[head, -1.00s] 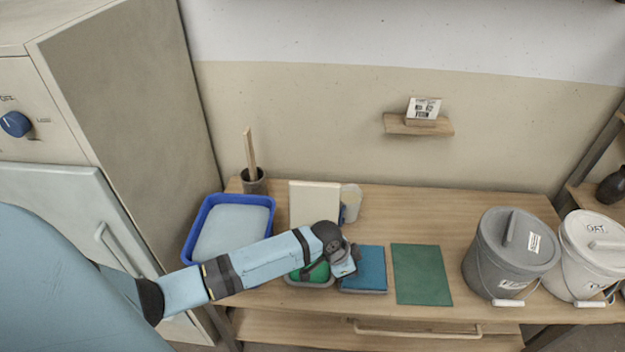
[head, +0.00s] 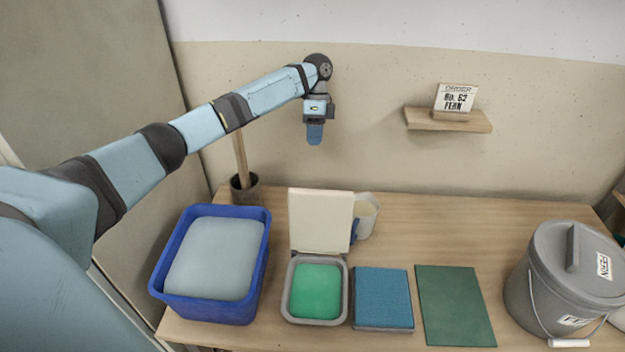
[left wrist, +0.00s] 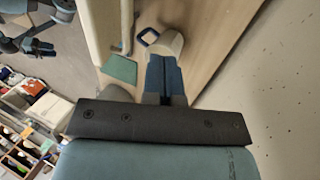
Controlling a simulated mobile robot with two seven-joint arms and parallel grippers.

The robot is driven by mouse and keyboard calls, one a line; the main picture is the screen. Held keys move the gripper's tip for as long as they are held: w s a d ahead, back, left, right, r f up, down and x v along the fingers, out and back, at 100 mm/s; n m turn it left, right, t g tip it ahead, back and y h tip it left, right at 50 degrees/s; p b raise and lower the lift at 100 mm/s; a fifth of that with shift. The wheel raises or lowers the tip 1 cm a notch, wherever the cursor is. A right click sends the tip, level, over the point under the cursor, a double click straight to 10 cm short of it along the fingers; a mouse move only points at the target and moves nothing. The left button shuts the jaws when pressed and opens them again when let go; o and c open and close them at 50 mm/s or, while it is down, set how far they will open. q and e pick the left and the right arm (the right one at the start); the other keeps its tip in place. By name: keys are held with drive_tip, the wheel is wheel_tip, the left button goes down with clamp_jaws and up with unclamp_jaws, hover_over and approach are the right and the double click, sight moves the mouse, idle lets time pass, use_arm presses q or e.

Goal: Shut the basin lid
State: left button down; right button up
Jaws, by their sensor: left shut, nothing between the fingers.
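The basin (head: 288,305) is a small grey square tub with green glaze inside, at the front of the bench in the head view. Its cream lid (head: 320,220) stands open and upright at the back edge. My left gripper (head: 314,138) is shut and empty, pointing down in the air above and behind the lid. Its shut blue fingers also show in the left wrist view (left wrist: 164,78). My right gripper is in neither view.
A blue tub (head: 258,290) stands left of the basin. A pot with a stick (head: 246,190) and a pale jug (head: 366,213) stand behind. A blue sponge-like block (head: 383,298), green mat (head: 455,305) and grey bucket (head: 540,262) lie rightward. A wall shelf (head: 470,122) holds an order card.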

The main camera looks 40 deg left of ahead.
use_arm(q)
drive_tip(key=s+d+f, duration=0.3)
drive_tip(key=s+f, duration=0.3)
drive_tip(key=f, duration=0.3)
drive_tip(key=shift+s+d+f+b, duration=0.15)
drive_tip(key=shift+s+d+b, duration=0.1)
drive_tip(key=shift+d+b, duration=0.1)
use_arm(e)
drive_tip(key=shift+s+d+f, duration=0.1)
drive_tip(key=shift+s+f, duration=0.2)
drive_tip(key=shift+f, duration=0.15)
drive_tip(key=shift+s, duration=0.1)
